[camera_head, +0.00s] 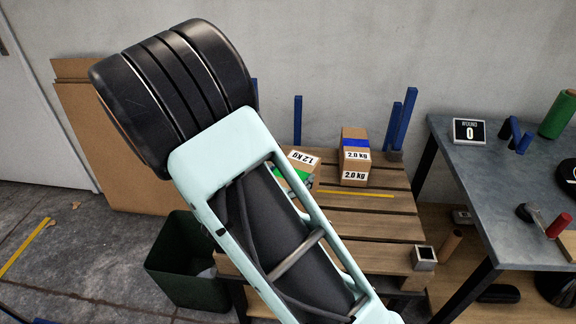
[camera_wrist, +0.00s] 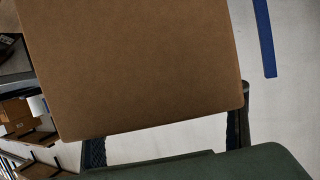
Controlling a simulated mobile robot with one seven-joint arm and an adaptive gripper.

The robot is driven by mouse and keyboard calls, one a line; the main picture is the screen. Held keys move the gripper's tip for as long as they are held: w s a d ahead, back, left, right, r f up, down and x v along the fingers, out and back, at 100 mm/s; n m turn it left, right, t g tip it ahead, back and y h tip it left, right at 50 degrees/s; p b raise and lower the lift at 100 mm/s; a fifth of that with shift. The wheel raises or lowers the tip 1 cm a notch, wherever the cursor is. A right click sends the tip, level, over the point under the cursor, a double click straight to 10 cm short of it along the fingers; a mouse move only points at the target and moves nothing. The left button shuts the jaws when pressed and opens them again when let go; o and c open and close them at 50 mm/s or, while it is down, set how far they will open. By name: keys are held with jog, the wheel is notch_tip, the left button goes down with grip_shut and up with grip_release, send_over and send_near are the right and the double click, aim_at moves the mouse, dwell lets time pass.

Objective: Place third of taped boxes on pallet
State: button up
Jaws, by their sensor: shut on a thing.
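A cardboard box (camera_wrist: 140,65) fills much of the wrist view. My gripper (camera_wrist: 167,138) is shut on it, with a dark finger at each side; no tape shows on the visible face. In the head view my arm hides the gripper and this box. The slatted wooden pallet (camera_head: 375,228) stands against the wall. A box with blue tape (camera_head: 354,160), labelled 2.0 kg, stands at its back. A box with green tape (camera_head: 304,157), labelled 1.2 kg, sits to its left, partly hidden by my arm.
Blue posts (camera_head: 402,120) rise at the pallet's back. A yellow strip (camera_head: 356,193) lies across its slats. A grey workbench (camera_head: 470,180) is at right, a green bin (camera_head: 185,262) at lower left. The pallet's front right is mostly bare.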

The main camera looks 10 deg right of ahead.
jog(key=shift+h, duration=0.3)
jog(key=f+b, duration=0.7)
jog(key=shift+s+f, duration=0.25)
jog(key=shift+f+b, duration=0.5)
jog(key=shift+f, duration=0.05)
dwell(0.5)
